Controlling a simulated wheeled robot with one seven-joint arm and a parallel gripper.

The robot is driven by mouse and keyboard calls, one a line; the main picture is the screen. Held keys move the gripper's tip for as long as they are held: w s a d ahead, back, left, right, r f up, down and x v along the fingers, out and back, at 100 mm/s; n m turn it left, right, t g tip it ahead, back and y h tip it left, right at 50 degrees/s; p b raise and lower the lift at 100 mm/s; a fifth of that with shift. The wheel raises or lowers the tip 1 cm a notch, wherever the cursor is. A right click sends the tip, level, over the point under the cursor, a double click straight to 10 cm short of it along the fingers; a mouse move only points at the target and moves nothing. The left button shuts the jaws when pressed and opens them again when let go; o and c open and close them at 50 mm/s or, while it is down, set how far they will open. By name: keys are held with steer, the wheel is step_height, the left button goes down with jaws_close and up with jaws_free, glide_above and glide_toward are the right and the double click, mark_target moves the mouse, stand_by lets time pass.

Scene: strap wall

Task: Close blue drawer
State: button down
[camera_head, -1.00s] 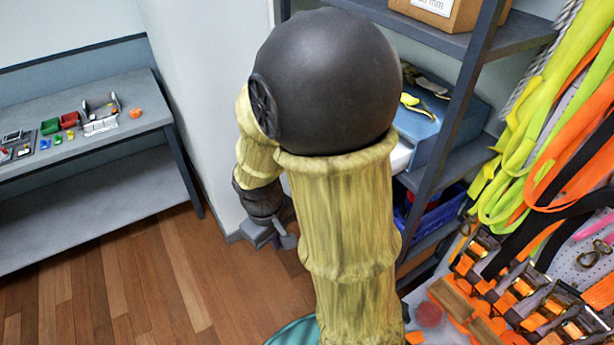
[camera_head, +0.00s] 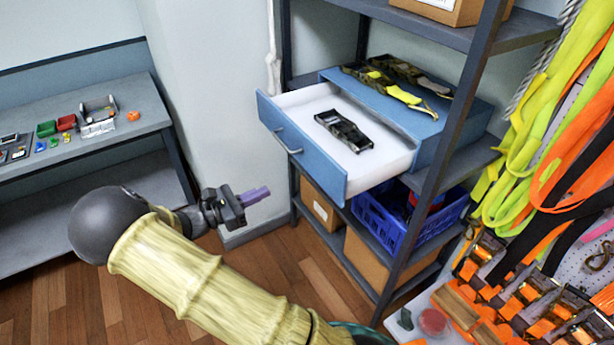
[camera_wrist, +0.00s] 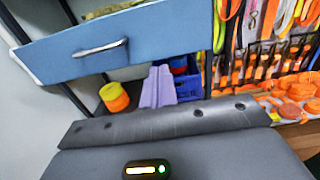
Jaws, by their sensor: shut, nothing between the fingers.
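The blue drawer (camera_head: 303,148) is pulled out of its blue cabinet on the shelf rack, its white inside showing. A dark buckle with a strap (camera_head: 343,131) lies in it. The drawer front has a silver handle (camera_head: 288,141); in the wrist view the blue front (camera_wrist: 75,52) and its handle (camera_wrist: 100,48) are at the upper left. My gripper (camera_head: 262,192) is shut and empty, just left of and a little below the drawer front, apart from it, with its purple fingers pointing right. The fingers also show in the wrist view (camera_wrist: 158,88).
Camouflage and yellow straps (camera_head: 400,85) lie on the cabinet top. A blue crate (camera_head: 385,222) and cardboard boxes (camera_head: 320,205) stand below the drawer. The dark rack post (camera_head: 437,150) stands right of the drawer. Straps hang at the right. The floor ahead is open.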

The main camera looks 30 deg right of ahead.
mark_target(317, 170)
steer(key=shift+d, duration=0.1)
steer(key=d+p, duration=0.2)
steer(key=d, duration=0.4)
steer(key=d+p, duration=0.3)
steer(key=d, duration=0.4)
steer(key=shift+w+r, duration=0.15)
steer(key=shift+d, duration=0.5)
steer(key=shift+w, duration=0.1)
